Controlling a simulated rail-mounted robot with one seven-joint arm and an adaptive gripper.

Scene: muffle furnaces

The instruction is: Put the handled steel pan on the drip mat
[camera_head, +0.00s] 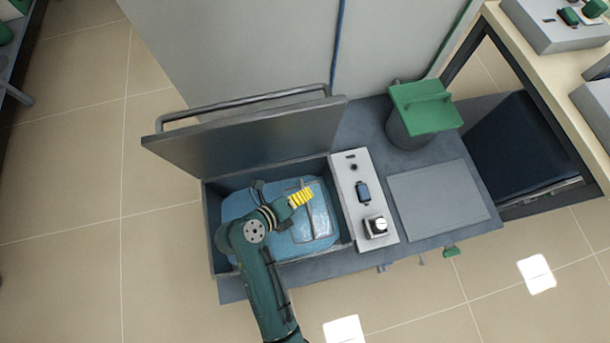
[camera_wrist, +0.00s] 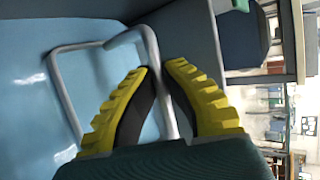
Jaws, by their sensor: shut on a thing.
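The yellow-fingered tips of my gripper (camera_head: 305,197) are inside the open blue-filled basin (camera_head: 211,222). In the wrist view my gripper (camera_wrist: 160,78) is shut on a bent grey steel handle (camera_wrist: 65,95), with the bar passing between the fingers. I take this handle to be the steel pan's; the pan's body cannot be clearly told apart from the blue below. The drip mat (camera_head: 438,203) is a flat grey rectangle on the bench to the right of the basin, and it is bare.
The basin's hinged lid (camera_head: 245,135) stands open behind it. A white control panel (camera_head: 362,200) with a dial lies between basin and mat. A grey canister with a green lid (camera_head: 425,105) stands behind the mat. A dark opening (camera_head: 520,145) is at the right.

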